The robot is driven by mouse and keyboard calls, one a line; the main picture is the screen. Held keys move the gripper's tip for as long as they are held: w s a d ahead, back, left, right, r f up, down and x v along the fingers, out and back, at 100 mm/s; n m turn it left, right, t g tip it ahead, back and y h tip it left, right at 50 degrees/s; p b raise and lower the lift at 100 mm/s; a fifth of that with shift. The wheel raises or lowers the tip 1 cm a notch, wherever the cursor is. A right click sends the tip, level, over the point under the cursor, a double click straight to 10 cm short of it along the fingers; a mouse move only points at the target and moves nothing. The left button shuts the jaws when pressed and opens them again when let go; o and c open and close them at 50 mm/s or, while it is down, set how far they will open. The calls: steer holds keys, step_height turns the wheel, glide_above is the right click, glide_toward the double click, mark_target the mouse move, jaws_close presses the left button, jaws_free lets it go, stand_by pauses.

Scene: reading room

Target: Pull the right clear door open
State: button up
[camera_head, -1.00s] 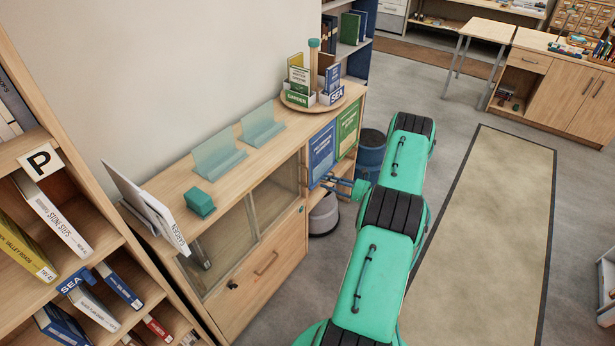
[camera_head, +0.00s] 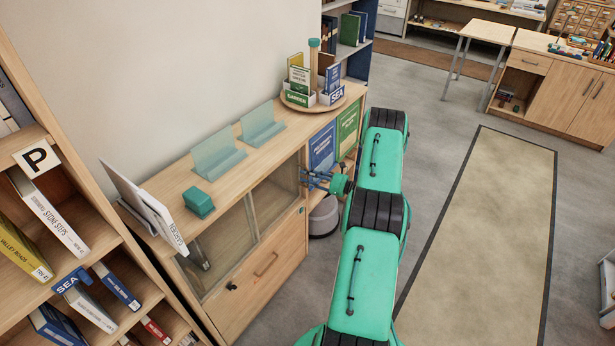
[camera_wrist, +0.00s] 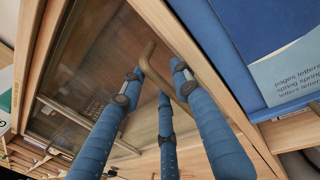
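The low wooden cabinet has two clear doors above a wooden drawer front. The right clear door (camera_head: 276,194) looks closed, in line with the cabinet front; it fills the left of the wrist view (camera_wrist: 85,75). My gripper (camera_head: 312,181) is at that side of the door. In the wrist view its blue fingers (camera_wrist: 157,84) are spread apart on either side of the handle; I cannot tell whether they touch it. In the head view the gripper hides the handle.
The cabinet top (camera_head: 240,172) carries clear stands, a teal box and a round book carousel. A drawer handle (camera_head: 266,264) sits below the doors. A grey bin (camera_head: 324,214) is beside the cabinet. Floor to the right is open.

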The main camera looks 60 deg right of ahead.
jaws_close()
steer(key=a+p, duration=0.4)
steer(key=a, duration=2.3)
jaws_free()
steer(key=shift+s, duration=0.1)
steer(key=s+d, duration=0.2)
steer(key=s, duration=0.9)
steer(key=shift+s+d, duration=0.2)
steer(key=shift+s, duration=0.1)
